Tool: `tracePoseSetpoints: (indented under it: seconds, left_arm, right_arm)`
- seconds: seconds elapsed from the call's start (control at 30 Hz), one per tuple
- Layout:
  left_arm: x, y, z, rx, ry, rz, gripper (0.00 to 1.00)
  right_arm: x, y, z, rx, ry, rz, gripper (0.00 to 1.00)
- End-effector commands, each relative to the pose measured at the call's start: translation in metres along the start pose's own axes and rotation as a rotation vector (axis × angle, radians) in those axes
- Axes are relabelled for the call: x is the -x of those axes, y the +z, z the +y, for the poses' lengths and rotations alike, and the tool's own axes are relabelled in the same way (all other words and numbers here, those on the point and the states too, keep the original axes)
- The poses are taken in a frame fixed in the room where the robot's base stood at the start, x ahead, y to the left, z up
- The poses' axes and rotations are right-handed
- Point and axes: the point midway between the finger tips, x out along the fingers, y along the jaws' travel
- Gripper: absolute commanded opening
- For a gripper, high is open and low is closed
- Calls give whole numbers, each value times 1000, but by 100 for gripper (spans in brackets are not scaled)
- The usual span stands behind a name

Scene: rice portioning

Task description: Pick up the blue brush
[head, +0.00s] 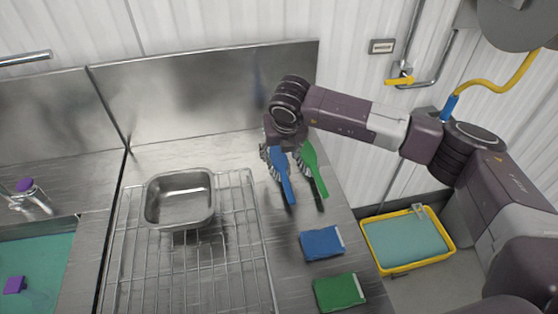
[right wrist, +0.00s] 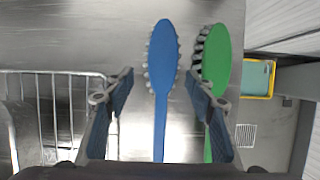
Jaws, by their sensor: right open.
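The blue brush (head: 283,178) lies at the back of the steel counter, its handle pointing toward the front. The green brush (head: 314,168) lies close on its right. My right gripper (head: 277,152) is at the head end of the blue brush and partly hides what is behind it. In the right wrist view the right gripper (right wrist: 159,75) is open, with the blue brush (right wrist: 162,60) between its fingers, apart from both. The green brush (right wrist: 216,58) is beyond the right finger, which partly covers it. My left gripper is not in view.
A steel pan (head: 180,222) sits on a wire rack (head: 256,243) to the left. A blue packet (head: 321,243) and a green packet (head: 339,292) lie in front of the brushes. A yellow-rimmed bin (head: 389,270) stands on the floor at right. The sink is at far left.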

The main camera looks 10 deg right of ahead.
Motion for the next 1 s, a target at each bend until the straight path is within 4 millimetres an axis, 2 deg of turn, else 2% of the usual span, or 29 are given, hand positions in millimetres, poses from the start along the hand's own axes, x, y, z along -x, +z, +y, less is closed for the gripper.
tracePoseSetpoints:
  seconds: [0.17, 0.33, 0.5, 0.83, 1.0]
  left_arm:
    - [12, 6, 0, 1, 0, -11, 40]
    - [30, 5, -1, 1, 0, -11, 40]
    - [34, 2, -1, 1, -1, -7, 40]
    - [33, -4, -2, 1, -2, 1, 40]
    - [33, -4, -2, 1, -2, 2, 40]
  right_arm:
    - [-16, -1, -1, -1, 2, 4, 50]
    - [-37, -2, -4, 0, 2, 6, 50]
    - [-58, -3, -4, 0, 4, 4, 50]
    - [-64, -3, -4, 1, 5, 2, 50]
    - [-64, -3, -4, 1, 5, 2, 31]
